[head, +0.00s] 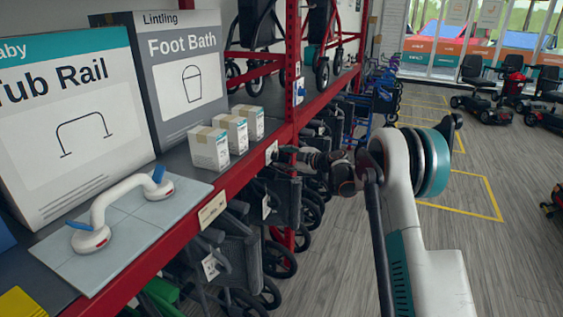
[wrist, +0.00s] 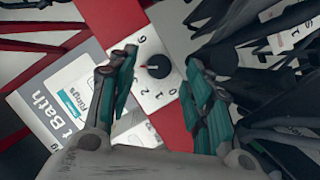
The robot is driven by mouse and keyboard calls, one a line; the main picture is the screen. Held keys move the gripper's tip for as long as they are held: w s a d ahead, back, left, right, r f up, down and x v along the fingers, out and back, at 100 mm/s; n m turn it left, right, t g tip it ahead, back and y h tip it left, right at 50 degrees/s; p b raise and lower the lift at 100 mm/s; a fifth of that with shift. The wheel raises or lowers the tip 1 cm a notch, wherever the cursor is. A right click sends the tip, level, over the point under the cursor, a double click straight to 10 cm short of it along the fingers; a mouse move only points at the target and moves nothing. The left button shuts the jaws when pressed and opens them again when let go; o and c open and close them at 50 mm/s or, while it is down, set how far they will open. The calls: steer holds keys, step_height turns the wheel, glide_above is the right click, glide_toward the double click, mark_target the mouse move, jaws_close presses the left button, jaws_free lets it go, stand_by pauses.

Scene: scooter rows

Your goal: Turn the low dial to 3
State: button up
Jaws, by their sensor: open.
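The low dial (wrist: 158,66) shows in the wrist view as a dark round knob with a red mark on a white plate. Numbers are printed round it; 6 is above and 0, 1 and 2 seem to run below. The red mark points to the left in the picture; I cannot tell its exact reading. My gripper (wrist: 160,75) is open, with its teal-padded fingers on either side of the knob. I cannot tell whether they touch it. In the head view my gripper (head: 286,154) is at the red rack, beside a small white plate (head: 271,152).
Another plate with a blue part (head: 299,90) is on the red post (head: 292,60) above. Small white boxes (head: 209,147), a Foot Bath box (head: 182,75) and a white grab rail (head: 120,205) are on the shelf. Folded wheelchairs (head: 240,260) stand below.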

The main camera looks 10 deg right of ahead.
steer(key=shift+w+a+f, duration=0.15)
steer(key=shift+w+a, duration=0.25)
steer(key=shift+w, duration=0.2)
steer(key=shift+c, duration=0.6)
steer(key=c, duration=0.9)
steer(key=shift+c, duration=0.2)
steer(key=shift+s+a+f+n+t+b, duration=0.15)
steer(key=shift+n+t+b, duration=0.35)
steer(key=shift+n, duration=0.6)
steer(key=shift+d+f+n+t+b, duration=0.1)
steer(key=shift+n+t+b, duration=0.15)
steer(key=shift+n+t, duration=0.65)
steer(key=shift+n, duration=0.3)
